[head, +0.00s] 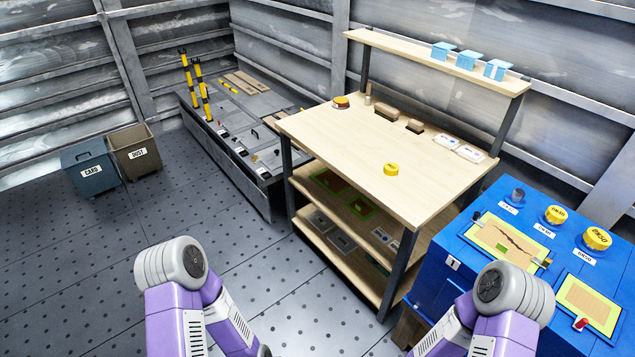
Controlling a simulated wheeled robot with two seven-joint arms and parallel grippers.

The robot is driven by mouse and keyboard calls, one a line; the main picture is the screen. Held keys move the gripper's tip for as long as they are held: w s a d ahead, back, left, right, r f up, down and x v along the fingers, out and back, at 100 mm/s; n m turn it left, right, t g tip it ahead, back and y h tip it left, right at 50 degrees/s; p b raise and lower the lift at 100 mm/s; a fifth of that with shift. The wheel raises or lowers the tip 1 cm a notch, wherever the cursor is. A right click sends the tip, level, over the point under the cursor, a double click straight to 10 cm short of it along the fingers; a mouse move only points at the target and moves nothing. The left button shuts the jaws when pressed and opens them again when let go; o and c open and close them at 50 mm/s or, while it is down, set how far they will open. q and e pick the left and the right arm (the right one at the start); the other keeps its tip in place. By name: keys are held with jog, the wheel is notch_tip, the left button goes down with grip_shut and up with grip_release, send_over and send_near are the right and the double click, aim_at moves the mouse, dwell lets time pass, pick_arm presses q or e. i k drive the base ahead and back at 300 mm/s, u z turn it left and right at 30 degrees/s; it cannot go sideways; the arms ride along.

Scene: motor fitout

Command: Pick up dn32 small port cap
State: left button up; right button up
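A small grey-blue cap (517,196) stands at the back left of the blue cabinet (459,236), with a small white label by it whose print I cannot read surely. Two larger yellow caps, a middle one (556,214) and a right one (597,238), stand in a row with it, each by a white label. Another yellow cap (391,169) lies on the wooden bench top. I cannot tell from the print which cap is the DN32 one. My two purple arms show at the bottom edge, the right one in front of the cabinet. Neither gripper is in view.
The wooden bench (330,140) carries a red and yellow button (341,102), small blocks and white cards. Blue holders (467,60) sit on its upper shelf. A grey low platform (236,150) and two bins (90,168) stand at left. The floor at left is clear.

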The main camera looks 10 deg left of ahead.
aim_at(390, 169)
jog(key=u, duration=0.15)
jog(key=k, duration=0.4)
jog(key=u, duration=0.85)
jog(key=i, duration=1.25)
jog(key=z, duration=0.8)
